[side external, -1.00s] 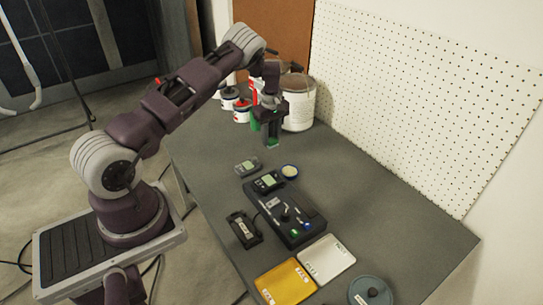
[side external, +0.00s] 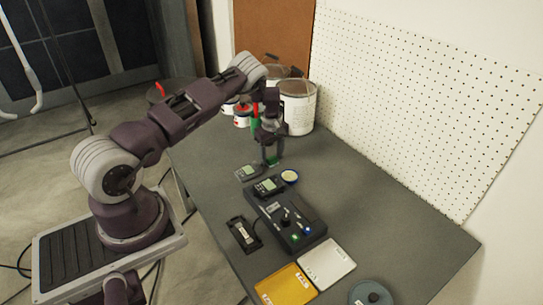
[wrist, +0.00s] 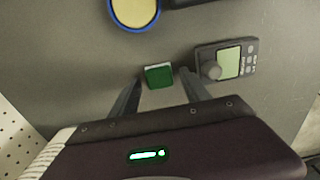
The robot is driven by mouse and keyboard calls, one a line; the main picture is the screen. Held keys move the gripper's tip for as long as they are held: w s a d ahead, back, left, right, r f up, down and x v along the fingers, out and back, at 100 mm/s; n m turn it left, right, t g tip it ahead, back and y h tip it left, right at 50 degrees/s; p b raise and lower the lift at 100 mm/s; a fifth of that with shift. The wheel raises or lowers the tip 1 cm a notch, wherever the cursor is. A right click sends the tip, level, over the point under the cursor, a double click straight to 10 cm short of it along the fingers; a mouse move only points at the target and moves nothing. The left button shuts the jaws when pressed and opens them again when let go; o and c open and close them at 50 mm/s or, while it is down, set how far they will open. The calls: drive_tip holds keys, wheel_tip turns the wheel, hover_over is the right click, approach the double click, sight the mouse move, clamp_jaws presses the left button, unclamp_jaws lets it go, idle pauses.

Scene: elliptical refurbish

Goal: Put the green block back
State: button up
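A small green block (wrist: 159,77) sits between the fingertips of my gripper (wrist: 160,84) in the wrist view, with a pale edge along one side. In the side view my gripper (side external: 271,155) points down over the far part of the table, and the green block (side external: 271,159) shows low between its fingers.
A grey meter (side external: 249,172), a second meter (side external: 268,186) and a blue-rimmed round tin (side external: 290,177) lie close by. A black control box (side external: 287,218), white tray (side external: 327,263) and yellow tray (side external: 286,286) are nearer. Paint buckets (side external: 297,108) stand behind. The table's right side is clear.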

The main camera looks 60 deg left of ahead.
wheel_tip(320, 180, up, 12)
drive_tip(key=f, duration=0.1)
wheel_tip(320, 180, up, 17)
drive_tip(key=m+t+h, duration=0.1)
drive_tip(key=m+t, duration=0.1)
drive_tip(key=m, duration=0.1)
hover_over(272, 158)
drive_tip(key=s+d, duration=0.2)
drive_tip(key=d, duration=0.8)
drive_tip(key=s+d+r+m+t, duration=0.1)
drive_tip(key=s+d+r+m, duration=0.4)
drive_tip(key=s+d+r, duration=0.35)
drive_tip(key=s+d+r+m+t, duration=0.1)
drive_tip(key=s+d+m, duration=0.4)
drive_tip(key=s, duration=0.5)
drive_tip(key=s+d+r+m+t, duration=0.1)
drive_tip(key=s+d+m, duration=0.4)
drive_tip(key=s, duration=0.6)
drive_tip(key=shift+s+d+r+t+y, duration=0.3)
drive_tip(key=shift+d+r+y, duration=0.1)
drive_tip(key=shift+r, duration=0.3)
